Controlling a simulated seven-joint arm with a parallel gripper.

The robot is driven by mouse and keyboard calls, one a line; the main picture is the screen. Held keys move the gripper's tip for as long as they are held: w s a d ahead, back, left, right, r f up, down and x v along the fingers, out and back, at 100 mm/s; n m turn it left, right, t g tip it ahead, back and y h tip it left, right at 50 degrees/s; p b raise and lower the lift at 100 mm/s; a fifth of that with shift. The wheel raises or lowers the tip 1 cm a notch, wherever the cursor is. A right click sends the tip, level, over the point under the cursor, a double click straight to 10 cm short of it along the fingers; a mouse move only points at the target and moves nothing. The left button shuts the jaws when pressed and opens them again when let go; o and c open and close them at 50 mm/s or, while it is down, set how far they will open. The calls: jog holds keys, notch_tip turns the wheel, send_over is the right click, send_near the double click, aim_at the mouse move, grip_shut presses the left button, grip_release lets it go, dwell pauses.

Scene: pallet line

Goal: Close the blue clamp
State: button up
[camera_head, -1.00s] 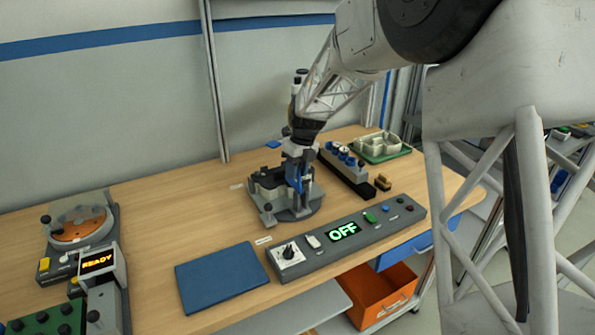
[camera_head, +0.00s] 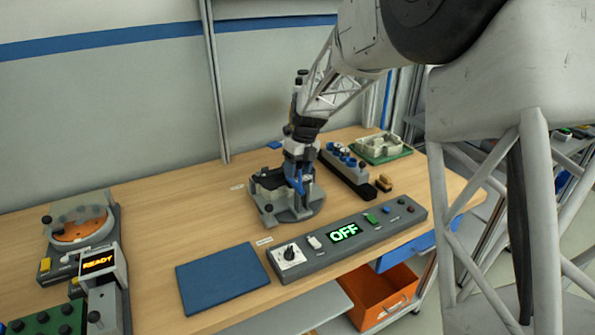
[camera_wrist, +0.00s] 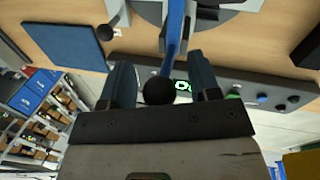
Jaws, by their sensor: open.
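The blue clamp shows as a blue lever (camera_head: 295,182) on the grey fixture (camera_head: 287,213) in the middle of the wooden table. In the wrist view the blue lever (camera_wrist: 175,35) ends in a round black knob (camera_wrist: 158,91). My gripper (camera_head: 299,160) is over the fixture at the lever. In the wrist view its two fingers (camera_wrist: 164,82) stand apart, with the knob between them. I cannot tell whether either finger touches the knob. The clamp's base is partly hidden by my gripper.
A control panel (camera_head: 318,250) reading OFF runs along the front. A blue mat (camera_head: 221,279) lies at front left. A black block with blue-topped pieces (camera_head: 347,173) and a green tray (camera_head: 383,157) stand right of the fixture. An orange drawer (camera_head: 383,290) stands open below.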

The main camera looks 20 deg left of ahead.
jog(key=shift+w+d+r, duration=0.15)
jog(key=shift+w+r, duration=0.05)
jog(key=shift+r, duration=0.95)
jog(key=shift+w+d+r, duration=0.1)
jog(key=shift+w+r, duration=0.05)
jog(key=shift+r, duration=0.95)
jog(key=shift+w+d+r, duration=0.15)
jog(key=shift+w+r, duration=0.05)
jog(key=shift+r, duration=0.95)
jog(key=s+d+r+n+t, duration=0.1)
jog(key=s+d+r+n, duration=0.25)
jog(key=s+d, duration=0.4)
jog(key=s+d+r+n+t, duration=0.1)
jog(key=s+d+r+n, duration=0.3)
jog(key=d, duration=0.6)
jog(key=s+d+r+n, duration=0.2)
jog(key=s+d+n, duration=0.35)
jog(key=d, duration=0.35)
jog(key=s+d+f+n, duration=0.2)
jog(key=s+d+n, duration=0.2)
jog(key=s, duration=0.4)
jog(key=s+d+f+n+t+h, duration=0.1)
jog(key=s+d+f+n, duration=0.1)
jog(key=s+d, duration=0.4)
jog(key=s+d+f+n+t, duration=0.1)
jog(key=s+d+n, duration=0.4)
jog(key=s, duration=0.6)
jog(key=shift+s+f+n+h, duration=0.3)
jog(key=shift+f, duration=0.1)
